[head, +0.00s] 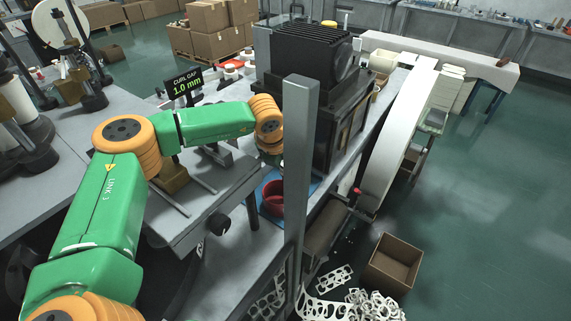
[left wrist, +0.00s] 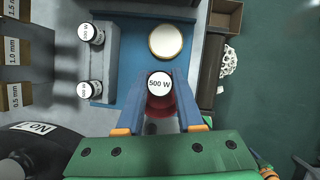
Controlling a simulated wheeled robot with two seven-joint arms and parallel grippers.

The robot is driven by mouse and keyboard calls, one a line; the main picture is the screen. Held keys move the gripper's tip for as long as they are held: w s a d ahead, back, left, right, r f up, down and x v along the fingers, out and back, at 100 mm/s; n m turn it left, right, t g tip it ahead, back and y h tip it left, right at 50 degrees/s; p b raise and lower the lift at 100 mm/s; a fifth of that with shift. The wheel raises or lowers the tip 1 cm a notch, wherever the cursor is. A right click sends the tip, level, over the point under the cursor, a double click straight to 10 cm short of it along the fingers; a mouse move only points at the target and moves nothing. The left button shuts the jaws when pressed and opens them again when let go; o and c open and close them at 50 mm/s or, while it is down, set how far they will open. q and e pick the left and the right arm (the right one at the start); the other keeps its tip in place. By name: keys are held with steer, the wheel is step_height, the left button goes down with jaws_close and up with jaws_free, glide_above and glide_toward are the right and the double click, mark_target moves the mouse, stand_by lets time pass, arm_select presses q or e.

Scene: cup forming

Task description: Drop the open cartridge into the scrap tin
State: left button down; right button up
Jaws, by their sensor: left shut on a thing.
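My left gripper (left wrist: 160,90) is shut on a cartridge (left wrist: 159,82) with a white end marked 500 W. It is held between the two blue fingers. I cannot tell from this end whether this is the open one. A dark red tin (left wrist: 157,108) shows behind the cartridge, partly hidden by it and the fingers. In the head view the red tin (head: 273,196) stands on a blue mat, partly cut off by a grey post. The gripper itself is hidden there, and only my left arm's wrist shows above the tin. My right gripper is not in view.
Two more 500 W cartridges (left wrist: 91,33) (left wrist: 90,89) sit in a grey block (left wrist: 108,62) on the blue mat (left wrist: 135,86). A round cream-topped item (left wrist: 166,41) lies beside it. The grey post (head: 300,150) and black machine (head: 325,100) stand close to my arm.

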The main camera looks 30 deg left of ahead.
arm_select(q)
steer(key=shift+f, duration=0.25)
steer(key=c, duration=0.5)
jaws_free()
steer(key=shift+c, duration=0.2)
steer(key=shift+r+p, duration=0.55)
steer(key=shift+r, duration=0.05)
steer(key=b+v, duration=0.3)
steer(key=v, duration=0.9)
